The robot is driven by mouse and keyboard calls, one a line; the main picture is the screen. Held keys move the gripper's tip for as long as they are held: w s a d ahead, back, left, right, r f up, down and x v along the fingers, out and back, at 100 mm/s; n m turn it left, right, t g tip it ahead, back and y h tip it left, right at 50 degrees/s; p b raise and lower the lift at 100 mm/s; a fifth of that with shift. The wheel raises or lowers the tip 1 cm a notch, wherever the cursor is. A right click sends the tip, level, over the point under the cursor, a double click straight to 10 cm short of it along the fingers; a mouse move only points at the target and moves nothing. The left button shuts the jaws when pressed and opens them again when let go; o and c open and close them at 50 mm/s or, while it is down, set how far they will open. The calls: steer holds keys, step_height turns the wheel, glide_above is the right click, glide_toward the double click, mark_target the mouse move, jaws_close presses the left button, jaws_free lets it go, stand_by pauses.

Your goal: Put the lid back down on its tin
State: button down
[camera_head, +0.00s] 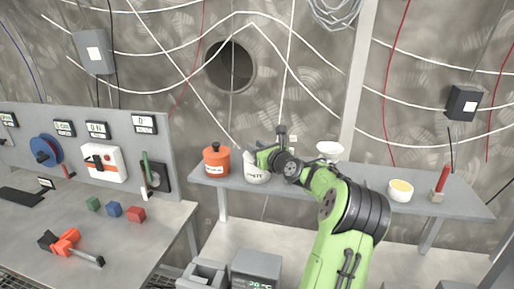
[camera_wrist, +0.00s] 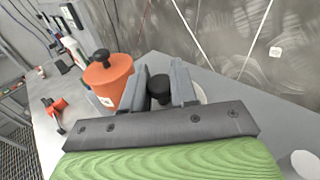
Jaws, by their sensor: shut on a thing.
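My gripper (camera_wrist: 160,90) is shut on a black knob (camera_wrist: 160,80), which shows between its two grey fingers in the wrist view. A pale rim (camera_wrist: 202,94) shows beside the right finger; most of what is under the knob is hidden by the fingers. In the head view a white tin (camera_head: 257,177) with dark lettering stands on the grey shelf, just under my green wrist. My wrist covers its top there, so I cannot tell whether the lid is seated, raised or tilted.
An orange tin (camera_head: 216,162) with a black-knobbed lid stands close on the left, near my fingers in the wrist view (camera_wrist: 108,80). A white bowl-like thing (camera_head: 330,148), a yellow-filled cup (camera_head: 401,190) and a red-handled tool (camera_head: 441,182) are to the right on the shelf (camera_head: 360,181).

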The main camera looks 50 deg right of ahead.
steer(key=shift+f, duration=0.2)
steer(key=c, duration=0.8)
jaws_free()
steer(key=b+v, duration=0.1)
steer(key=v, duration=1.5)
steer(key=shift+w, duration=0.15)
